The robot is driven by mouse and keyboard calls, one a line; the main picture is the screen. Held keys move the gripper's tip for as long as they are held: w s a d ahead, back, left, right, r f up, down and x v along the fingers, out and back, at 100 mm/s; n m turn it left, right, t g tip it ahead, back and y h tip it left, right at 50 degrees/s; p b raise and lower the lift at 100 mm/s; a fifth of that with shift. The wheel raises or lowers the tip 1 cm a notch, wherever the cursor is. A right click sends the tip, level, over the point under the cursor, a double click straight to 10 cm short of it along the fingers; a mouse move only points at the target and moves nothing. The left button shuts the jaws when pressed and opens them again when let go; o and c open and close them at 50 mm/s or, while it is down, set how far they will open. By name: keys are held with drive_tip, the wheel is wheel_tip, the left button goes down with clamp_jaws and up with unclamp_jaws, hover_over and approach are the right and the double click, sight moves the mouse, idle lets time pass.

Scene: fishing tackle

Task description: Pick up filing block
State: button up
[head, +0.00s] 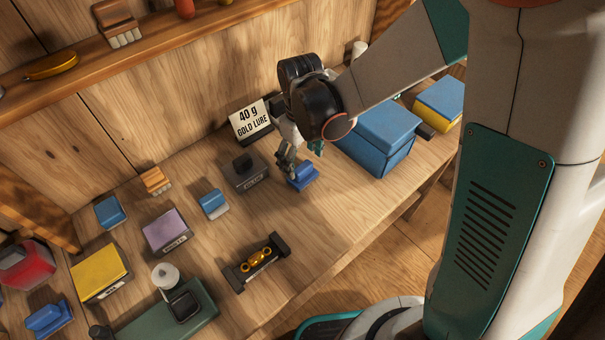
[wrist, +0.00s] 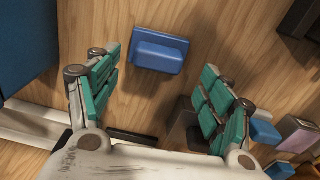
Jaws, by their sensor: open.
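A blue block with a raised grip, which looks like the filing block (head: 303,176), lies flat on the wooden bench below my gripper (head: 300,160). In the wrist view the same blue block (wrist: 160,50) shows whole, just beyond the gap between my fingertips (wrist: 162,66). My fingers are spread wide with teal pads, and nothing is between them. The block appears apart from both fingers. Similar blue pieces (head: 213,203) lie farther left, so its name is not certain from looks alone.
A large blue box (head: 375,138) stands close to the right of my gripper. A dark grey box (head: 246,173) stands to its left, and a "40 g gold lure" sign (head: 250,121) stands behind. A dark holder with gold rings (head: 256,262) is nearer the front edge. Bare wood surrounds the block.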

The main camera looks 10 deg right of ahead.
sight(303, 167)
drive_tip(key=f+b, duration=0.2)
drive_tip(key=f, duration=0.3)
drive_tip(key=shift+d, duration=0.2)
drive_tip(key=shift+r, duration=0.1)
drive_tip(key=c, duration=1.3)
wheel_tip(303, 167, up, 20)
drive_tip(key=p, duration=1.3)
drive_tip(key=shift+p, duration=0.3)
